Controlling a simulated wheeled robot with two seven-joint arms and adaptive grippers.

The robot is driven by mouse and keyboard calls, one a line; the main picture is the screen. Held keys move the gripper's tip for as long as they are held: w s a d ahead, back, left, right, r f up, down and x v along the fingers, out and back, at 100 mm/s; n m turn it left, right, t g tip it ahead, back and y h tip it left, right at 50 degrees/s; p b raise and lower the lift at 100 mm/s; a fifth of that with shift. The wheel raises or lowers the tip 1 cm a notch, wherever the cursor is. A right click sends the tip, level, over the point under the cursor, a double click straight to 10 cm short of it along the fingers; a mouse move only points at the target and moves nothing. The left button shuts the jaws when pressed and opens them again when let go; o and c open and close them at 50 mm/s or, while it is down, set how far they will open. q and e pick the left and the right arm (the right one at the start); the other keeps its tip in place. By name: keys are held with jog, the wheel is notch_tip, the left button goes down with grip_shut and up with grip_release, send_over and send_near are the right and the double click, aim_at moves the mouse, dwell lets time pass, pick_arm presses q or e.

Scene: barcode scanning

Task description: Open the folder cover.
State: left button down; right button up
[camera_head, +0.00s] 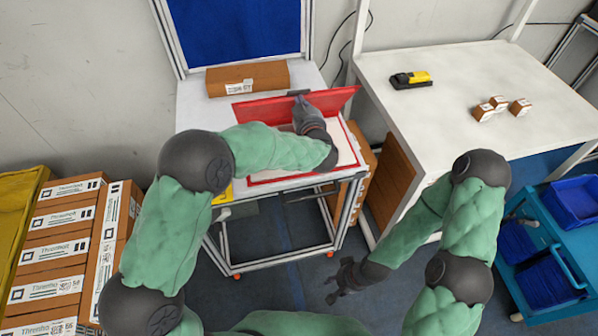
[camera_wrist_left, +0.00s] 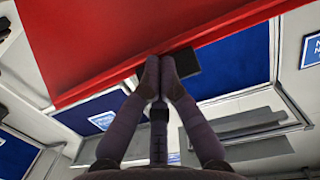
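The red folder lies on the small white table, with its lower part (camera_head: 346,172) flat. Its red cover (camera_head: 338,99) is raised at a steep tilt along the back, with a dark clip on its top edge. My left gripper (camera_head: 301,104) is at the middle of the cover near this clip. In the left wrist view its fingertips (camera_wrist_left: 160,62) are together, over the edge of the cover (camera_wrist_left: 110,40) and beside the dark clip (camera_wrist_left: 182,63). Any contact is hard to tell. My right gripper (camera_head: 337,283) hangs open and empty over the floor.
A brown box (camera_head: 247,78) stands behind the folder. The larger white table (camera_head: 450,85) at right holds a yellow-black scanner (camera_head: 411,80) and small boxes (camera_head: 497,105). Stacked cartons (camera_head: 65,235) are at left; a blue cart (camera_head: 560,240) is at right.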

pick_arm(q)
jog(key=shift+w+a+r+p, duration=0.3)
jog(key=shift+w+r+p, duration=0.2)
jog(key=shift+w, duration=0.45)
jog(key=shift+w+a+r+p, duration=0.25)
jog(key=shift+w+r+p, duration=0.15)
jog(key=shift+w+r, duration=0.4)
jog(key=shift+w+a+r+p, duration=0.3)
jog(key=shift+w+r+p, duration=0.15)
jog(key=shift+w, duration=0.6)
jog(key=shift+w+r, duration=0.1)
jog(key=shift+w, duration=0.15)
jog(key=w+a+r+p, duration=0.1)
jog(key=w+p, duration=0.1)
jog(key=w, duration=0.3)
jog(key=shift+w+a+r, duration=0.25)
jog(key=shift+w+a, duration=0.1)
jog(key=shift+a, duration=0.05)
jog(key=shift+w, duration=0.1)
